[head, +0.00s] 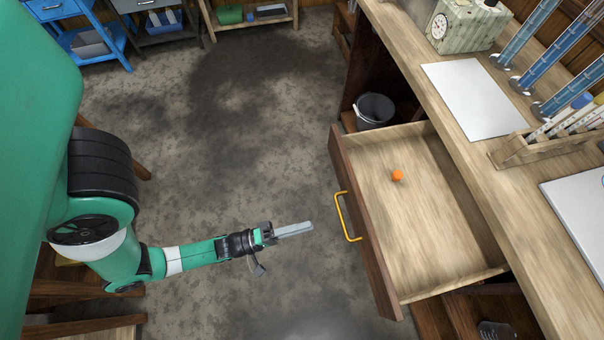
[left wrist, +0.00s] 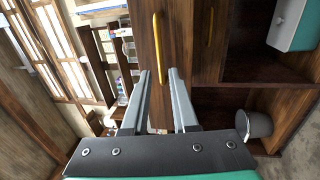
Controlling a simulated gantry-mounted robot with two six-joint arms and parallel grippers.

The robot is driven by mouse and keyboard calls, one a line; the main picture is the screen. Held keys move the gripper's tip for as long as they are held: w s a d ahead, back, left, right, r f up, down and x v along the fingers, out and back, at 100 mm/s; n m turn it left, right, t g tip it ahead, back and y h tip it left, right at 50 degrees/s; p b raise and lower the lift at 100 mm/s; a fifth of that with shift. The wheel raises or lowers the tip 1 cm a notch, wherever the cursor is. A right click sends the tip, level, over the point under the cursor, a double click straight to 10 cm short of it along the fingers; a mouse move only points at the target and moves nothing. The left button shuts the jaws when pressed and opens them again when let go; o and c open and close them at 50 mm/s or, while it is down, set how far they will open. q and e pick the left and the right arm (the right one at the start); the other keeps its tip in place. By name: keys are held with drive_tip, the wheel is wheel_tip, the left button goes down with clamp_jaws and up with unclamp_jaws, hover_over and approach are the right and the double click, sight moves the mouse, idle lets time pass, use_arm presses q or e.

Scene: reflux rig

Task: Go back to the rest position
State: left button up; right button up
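My left gripper (head: 295,229) is over the bare floor, left of the open drawer and apart from its yellow handle (head: 347,217). In the left wrist view its two grey fingers (left wrist: 158,88) stand apart with nothing between them. The handle also shows in the left wrist view (left wrist: 158,40), beyond the fingertips. The drawer (head: 365,228) is pulled out of the bench, with a small orange ball (head: 397,176) inside it. My right gripper is not in view.
The wooden bench (head: 430,85) on the right bears a timer box (head: 462,27), a white sheet (head: 476,98) and a tube rack (head: 530,150). A dark bucket (head: 374,109) stands behind the drawer. Shelves (head: 80,38) line the back left. The middle floor is clear.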

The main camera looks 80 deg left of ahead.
use_arm(q)
drive_tip(key=shift+s+f, duration=0.1)
drive_tip(key=shift+s, duration=0.25)
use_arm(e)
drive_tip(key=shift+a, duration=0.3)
